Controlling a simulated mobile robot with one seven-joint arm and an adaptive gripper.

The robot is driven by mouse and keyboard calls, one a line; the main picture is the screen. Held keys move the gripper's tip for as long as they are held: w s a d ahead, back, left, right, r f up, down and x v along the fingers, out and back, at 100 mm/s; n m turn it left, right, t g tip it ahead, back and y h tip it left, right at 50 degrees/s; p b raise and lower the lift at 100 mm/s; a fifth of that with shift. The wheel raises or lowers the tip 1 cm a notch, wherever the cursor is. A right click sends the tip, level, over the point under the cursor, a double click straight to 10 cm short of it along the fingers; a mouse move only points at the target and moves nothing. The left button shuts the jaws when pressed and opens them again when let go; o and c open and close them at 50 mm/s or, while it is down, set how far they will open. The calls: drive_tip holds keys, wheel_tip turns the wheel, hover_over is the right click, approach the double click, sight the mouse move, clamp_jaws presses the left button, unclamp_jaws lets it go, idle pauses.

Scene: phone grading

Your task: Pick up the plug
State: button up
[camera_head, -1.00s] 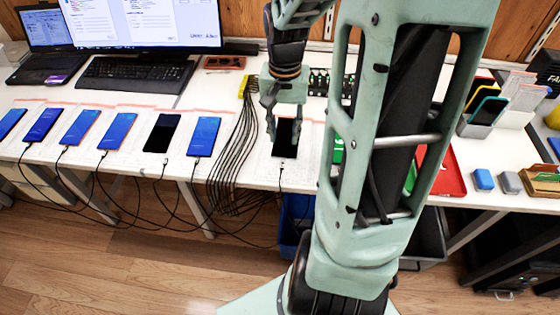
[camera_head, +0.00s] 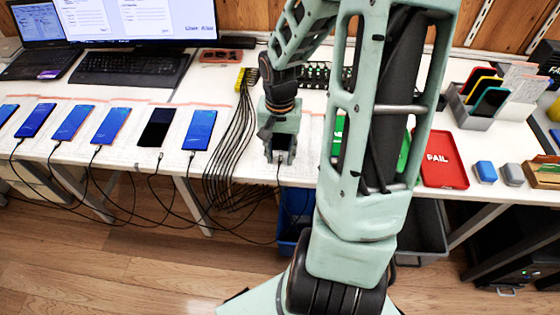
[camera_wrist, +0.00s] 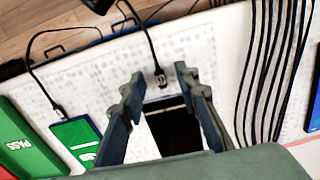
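The plug (camera_wrist: 160,79) is a small dark piece on the end of a black cable, at the near edge of a dark-screened phone (camera_wrist: 174,130) on the white table. In the wrist view my gripper (camera_wrist: 158,75) is open, one finger on each side of the plug, with visible gaps to both. In the head view my gripper (camera_head: 280,155) is over the phone, which it mostly hides. The cable drops from there over the table's front edge.
A row of cabled phones (camera_head: 111,126) lies to the left. A bundle of black cables (camera_head: 232,145) hangs close beside my gripper. A green PASS tray (camera_wrist: 27,143) and another phone (camera_wrist: 78,138) show in the wrist view. A red FAIL tray (camera_head: 443,160) lies right.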

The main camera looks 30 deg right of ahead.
drive_tip(key=shift+f, duration=0.2)
idle(0.5)
clamp_jaws()
